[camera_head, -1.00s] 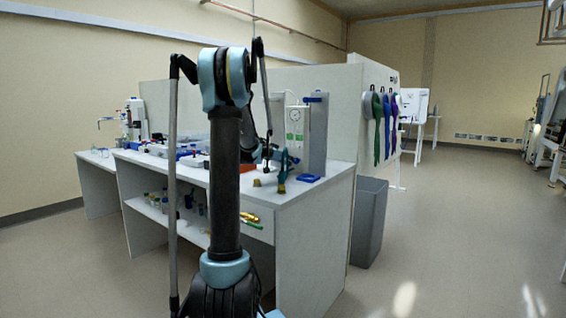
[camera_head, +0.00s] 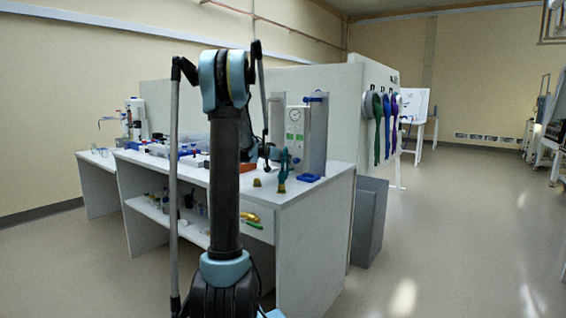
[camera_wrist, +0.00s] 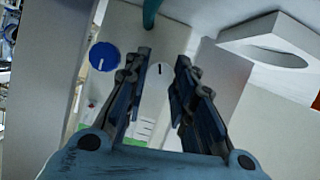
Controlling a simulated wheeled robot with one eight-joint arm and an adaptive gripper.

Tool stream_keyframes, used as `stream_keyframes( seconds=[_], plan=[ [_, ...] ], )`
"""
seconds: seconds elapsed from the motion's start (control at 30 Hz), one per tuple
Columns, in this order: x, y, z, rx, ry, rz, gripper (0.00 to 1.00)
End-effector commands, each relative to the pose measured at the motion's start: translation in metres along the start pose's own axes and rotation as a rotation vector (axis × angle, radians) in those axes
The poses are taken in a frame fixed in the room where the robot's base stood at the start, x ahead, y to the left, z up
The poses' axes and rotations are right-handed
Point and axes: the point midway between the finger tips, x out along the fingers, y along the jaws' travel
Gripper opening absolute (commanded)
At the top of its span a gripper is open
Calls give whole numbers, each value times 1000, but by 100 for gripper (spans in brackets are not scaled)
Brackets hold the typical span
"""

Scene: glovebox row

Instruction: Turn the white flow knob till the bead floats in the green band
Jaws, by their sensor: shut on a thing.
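The white flow knob (camera_wrist: 158,74), with a short black mark, sits between the two fingers of my gripper (camera_wrist: 160,68) in the wrist view. The gripper is shut on it, with a finger on either side. A blue knob (camera_wrist: 103,57) with a white line is to the left of the fingers. In the head view, a white panel (camera_head: 295,121) with a round dial and a green patch stands on the bench. My arm hides part of the area beside it. The bead cannot be made out in either view.
The bench (camera_head: 310,191) carries bottles, trays and small items to the left. A grey bin (camera_head: 369,222) stands at its right end.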

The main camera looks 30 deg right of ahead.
Motion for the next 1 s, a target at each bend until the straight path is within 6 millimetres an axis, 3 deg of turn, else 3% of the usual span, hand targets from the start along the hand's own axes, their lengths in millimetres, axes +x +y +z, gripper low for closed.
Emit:
stream_keyframes(
  seconds=[0.5,1.0],
  plan=[
    [-1,-10,0,-423,6,165,0],
    [-1,-12,1,-616,7,243,0]
  ],
)
